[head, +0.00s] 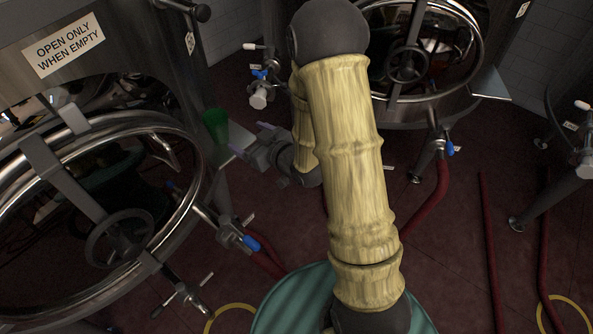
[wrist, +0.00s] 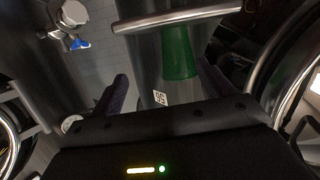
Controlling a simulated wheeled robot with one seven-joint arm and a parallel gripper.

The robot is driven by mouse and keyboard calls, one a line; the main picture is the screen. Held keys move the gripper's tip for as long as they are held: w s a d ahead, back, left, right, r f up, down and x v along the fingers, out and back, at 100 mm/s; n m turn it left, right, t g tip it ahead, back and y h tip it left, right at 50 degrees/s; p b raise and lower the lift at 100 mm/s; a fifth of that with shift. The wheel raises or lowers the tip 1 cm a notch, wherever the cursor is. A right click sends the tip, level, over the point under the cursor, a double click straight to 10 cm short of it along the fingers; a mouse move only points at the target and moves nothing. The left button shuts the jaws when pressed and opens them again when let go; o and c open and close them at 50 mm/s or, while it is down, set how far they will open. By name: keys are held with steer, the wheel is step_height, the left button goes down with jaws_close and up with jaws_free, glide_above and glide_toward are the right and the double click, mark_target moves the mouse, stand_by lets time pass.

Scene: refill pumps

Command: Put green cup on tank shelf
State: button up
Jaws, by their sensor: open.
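The green cup (head: 216,126) stands upright, by its look, on the small metal tank shelf (head: 238,139) at the side of the left tank. My gripper (head: 249,140) is open and empty, just right of the cup, with its fingers pointing toward the left tank. I see a small gap between fingers and cup in the head view. In the wrist view the green cup (wrist: 178,52) is beyond the open fingers of my gripper (wrist: 163,78), nearer the right finger. The shelf is partly hidden behind my gripper in the head view.
The left tank (head: 130,75) has a round hatch with a handwheel and a sign. A second tank (head: 415,110) stands behind my arm, with an empty side shelf (head: 490,84). Red hoses (head: 437,195) and valves with blue handles are low around the tanks.

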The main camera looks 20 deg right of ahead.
steer(key=s+d+m+g+h, duration=0.3)
steer(key=s+d+g+h, duration=0.25)
steer(key=d, duration=0.25)
steer(key=s+r+m+g+h, duration=0.2)
steer(key=s+g, duration=0.3)
steer(key=s, duration=0.8)
steer(key=shift+s+d+r+m, duration=0.35)
steer(key=shift+d+m, duration=0.1)
steer(key=shift+m, duration=0.25)
